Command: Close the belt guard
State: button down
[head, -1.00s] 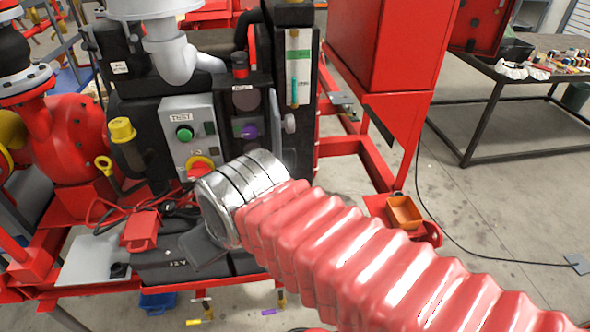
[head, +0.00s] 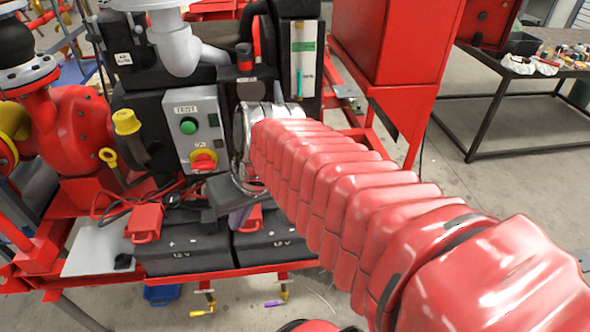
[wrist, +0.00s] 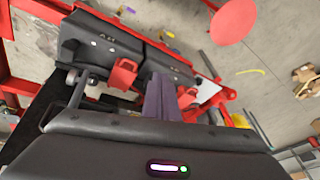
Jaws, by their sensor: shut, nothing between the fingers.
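I cannot tell for sure which part is the belt guard. A large red box-shaped housing (head: 395,45) stands at the right of the skid, and a red panel with a dark knob (head: 487,22) stands beyond its right side.
Two black batteries (head: 183,249) with red clamps (head: 146,222) sit low on the red frame. A grey control box (head: 196,130) with a green button stands above them. A dark workbench (head: 480,85) stands at the back right; open floor (head: 500,190) lies before it.

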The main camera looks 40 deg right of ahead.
jog(key=d+r+m+t, duration=0.1)
jog(key=d+m, duration=0.1)
jog(key=d, duration=1.1)
jog(key=s+d+m+t+y, duration=0.1)
jog(key=d+t, duration=0.1)
jog(key=d, duration=1.2)
jog(key=shift+d+r+m, duration=0.2)
jog(key=shift+r+m, duration=0.2)
jog(key=shift+f, duration=0.1)
jog(key=w+a+f, duration=0.5)
jog(key=w+f, duration=0.3)
